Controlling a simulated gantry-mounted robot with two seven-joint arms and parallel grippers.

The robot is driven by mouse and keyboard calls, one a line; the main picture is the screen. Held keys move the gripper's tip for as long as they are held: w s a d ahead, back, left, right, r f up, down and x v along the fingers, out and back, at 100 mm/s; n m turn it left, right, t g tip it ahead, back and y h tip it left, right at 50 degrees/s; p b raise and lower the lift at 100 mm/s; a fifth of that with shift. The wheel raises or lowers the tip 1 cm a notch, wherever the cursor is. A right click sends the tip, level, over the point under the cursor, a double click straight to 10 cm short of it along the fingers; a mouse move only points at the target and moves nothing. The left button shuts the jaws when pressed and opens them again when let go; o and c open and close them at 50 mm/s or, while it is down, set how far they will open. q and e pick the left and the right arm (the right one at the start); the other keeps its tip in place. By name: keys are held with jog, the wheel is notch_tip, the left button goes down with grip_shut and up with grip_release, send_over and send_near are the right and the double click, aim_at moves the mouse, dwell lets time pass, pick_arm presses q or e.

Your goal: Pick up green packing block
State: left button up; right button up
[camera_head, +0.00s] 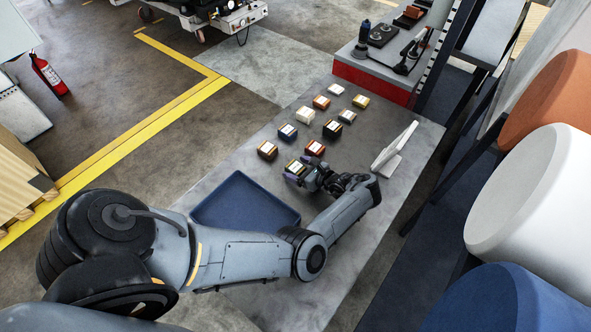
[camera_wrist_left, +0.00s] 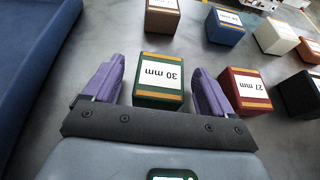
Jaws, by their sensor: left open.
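The green packing block (camera_head: 296,167) sits on the grey table, at the near end of the group of blocks. In the left wrist view the green block (camera_wrist_left: 160,78) has a white "30 mm" label and tan edges. My left gripper (camera_head: 297,178) is open at the block, and in the wrist view its purple fingers (camera_wrist_left: 158,72) stand on either side of it, with small gaps showing. The fingers do not grip it. My right gripper is not in view.
A red block (camera_wrist_left: 245,88) labelled 27 mm stands close beside the right finger. Several other blocks, such as the blue one (camera_head: 287,132), stand beyond. A blue tray (camera_head: 209,192) lies left of the gripper. A white angled stand (camera_head: 395,150) is at the right.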

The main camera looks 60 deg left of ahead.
pick_arm(q)
jog(key=shift+s+a+f, duration=0.2)
jog(key=shift+a+f, duration=0.1)
jog(key=shift+a, duration=0.35)
jog(key=c, duration=1.1)
jog(key=shift+r, duration=0.15)
